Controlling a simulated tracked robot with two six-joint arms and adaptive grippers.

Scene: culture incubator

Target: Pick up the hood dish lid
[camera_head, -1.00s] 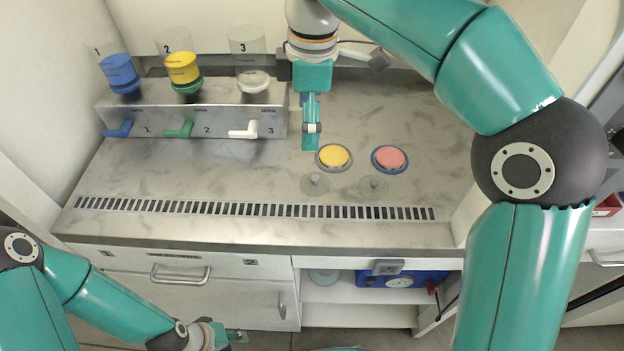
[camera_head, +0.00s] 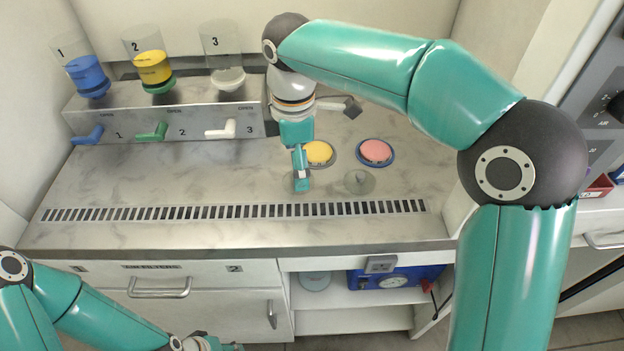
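Two open dishes sit on the marbled hood floor: one with a yellow filling (camera_head: 320,152) and one with a pink filling (camera_head: 376,151). A clear round lid with a small knob (camera_head: 359,181) lies in front of the pink dish. The other clear lid, in front of the yellow dish, is mostly hidden behind my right gripper (camera_head: 301,184). That gripper points down at this lid's place and partly covers the yellow dish. I cannot tell whether its fingers are open or touch the knob. My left gripper (camera_head: 228,346) is low at the bottom edge, partly cut off, outside the hood.
A metal dispenser block (camera_head: 170,124) with blue, green and white levers stands at the back left, under numbered clear hoppers. A slotted vent strip (camera_head: 230,211) runs along the front. The left hood floor is clear. Below, a shelf holds a blue device (camera_head: 395,279).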

